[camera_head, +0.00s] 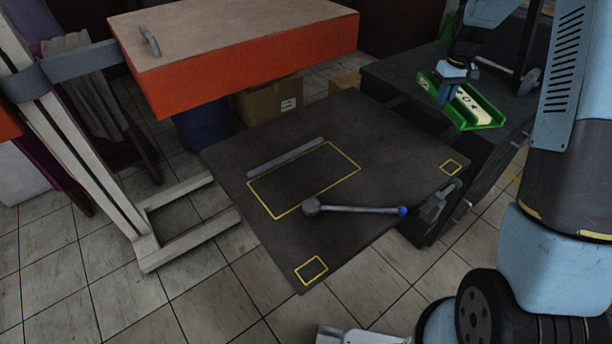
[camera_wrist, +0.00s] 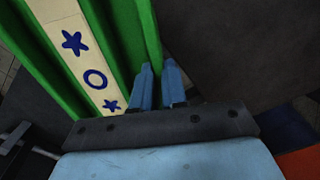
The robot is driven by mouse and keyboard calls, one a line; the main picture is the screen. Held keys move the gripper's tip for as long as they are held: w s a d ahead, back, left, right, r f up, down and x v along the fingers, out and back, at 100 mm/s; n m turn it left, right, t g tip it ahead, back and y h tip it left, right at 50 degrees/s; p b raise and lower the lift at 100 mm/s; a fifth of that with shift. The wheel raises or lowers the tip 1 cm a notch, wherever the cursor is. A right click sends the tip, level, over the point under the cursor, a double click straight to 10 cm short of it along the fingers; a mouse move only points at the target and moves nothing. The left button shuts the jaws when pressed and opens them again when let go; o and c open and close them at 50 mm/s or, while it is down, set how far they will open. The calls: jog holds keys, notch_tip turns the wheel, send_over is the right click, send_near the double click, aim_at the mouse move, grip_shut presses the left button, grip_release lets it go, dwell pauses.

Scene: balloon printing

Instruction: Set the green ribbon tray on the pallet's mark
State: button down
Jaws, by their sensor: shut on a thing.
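The green ribbon tray (camera_head: 484,125) is at the upper right of the head view, over the dark bench. In the wrist view the tray (camera_wrist: 146,30) fills the upper left, with a cream ribbon (camera_wrist: 84,45) marked with blue stars and a ring inside. My gripper (camera_head: 446,94) is shut on the tray's near-left wall; its blue fingers (camera_wrist: 158,78) meet the green wall. I cannot tell whether the tray touches the bench. The dark pallet (camera_head: 235,160) bears a large yellow rectangular outline (camera_head: 345,158), empty inside, and small yellow squares (camera_head: 311,270) at two corners.
A grey bar (camera_head: 285,158) lies along the outline's far edge. A grey lever (camera_head: 355,209) with a blue tip crosses near its front corner, beside a grey clamp-like part (camera_head: 436,205). The dark bench (camera_head: 400,72) stands right, an orange slab (camera_head: 250,65) behind.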

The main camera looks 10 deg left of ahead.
jog(key=s+a+r+n, duration=0.2)
jog(key=s+a+n, duration=0.4)
jog(key=s+a, duration=0.3)
jog(key=s+a+n, duration=0.4)
jog(key=s+n, duration=0.5)
jog(key=s, duration=0.5)
jog(key=s+a+n, duration=0.4)
jog(key=s+n, duration=0.4)
jog(key=s, duration=0.6)
send_near(328, 187)
jog(key=shift+s+d+f, duration=0.45)
jog(key=shift+d+f, duration=0.15)
jog(key=shift+w+a+f, duration=0.2)
jog(key=shift+a+f, duration=0.15)
jog(key=shift+f, duration=0.2)
jog(key=shift+w+a+f, duration=0.2)
jog(key=shift+a+f, duration=0.1)
jog(key=shift+f, duration=1.5)
jog(key=shift+f, duration=0.1)
jog(key=c, duration=1.2)
grip_release()
